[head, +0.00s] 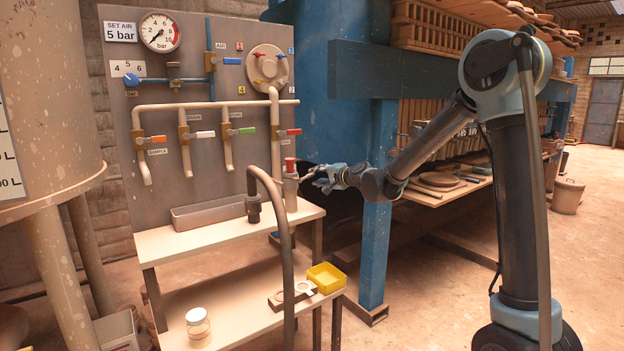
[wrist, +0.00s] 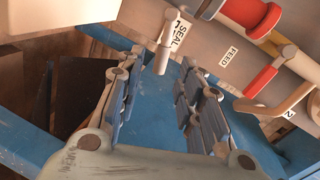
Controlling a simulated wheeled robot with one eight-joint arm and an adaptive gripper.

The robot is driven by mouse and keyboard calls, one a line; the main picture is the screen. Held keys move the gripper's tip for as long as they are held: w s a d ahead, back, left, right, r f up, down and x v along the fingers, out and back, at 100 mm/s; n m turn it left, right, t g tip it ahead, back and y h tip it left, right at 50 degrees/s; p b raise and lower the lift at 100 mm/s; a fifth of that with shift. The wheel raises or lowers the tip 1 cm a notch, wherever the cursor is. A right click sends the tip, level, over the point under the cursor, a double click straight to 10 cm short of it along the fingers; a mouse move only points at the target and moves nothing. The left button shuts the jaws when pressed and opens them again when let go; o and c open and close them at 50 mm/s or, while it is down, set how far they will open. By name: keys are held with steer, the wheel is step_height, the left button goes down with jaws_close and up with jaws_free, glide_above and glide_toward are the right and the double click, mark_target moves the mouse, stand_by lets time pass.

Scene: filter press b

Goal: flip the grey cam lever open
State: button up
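A grey lever (wrist: 163,57), a short rod with a white tag reading "SEAL", hangs down near the top middle of the wrist view. It is probably the cam lever; in the head view the same area is too small to tell it apart. My gripper (wrist: 167,66) is open, one finger on each side of the lever's lower end, and looks empty. I cannot tell whether either finger touches it. In the head view my gripper (head: 318,178) is just right of the grey fitting (head: 291,190) with a red top, at the bench's right edge.
The panel (head: 205,100) carries pipes and coloured valve handles; the red handle (head: 290,132) is just above the fitting. A dark hose (head: 279,230) arches in front of the bench (head: 185,240). A blue post (head: 376,220) stands close behind my gripper. A yellow tray (head: 326,278) is on the lower shelf.

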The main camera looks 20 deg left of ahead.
mark_target(312, 175)
steer(key=shift+x, duration=2.85)
jaws_close()
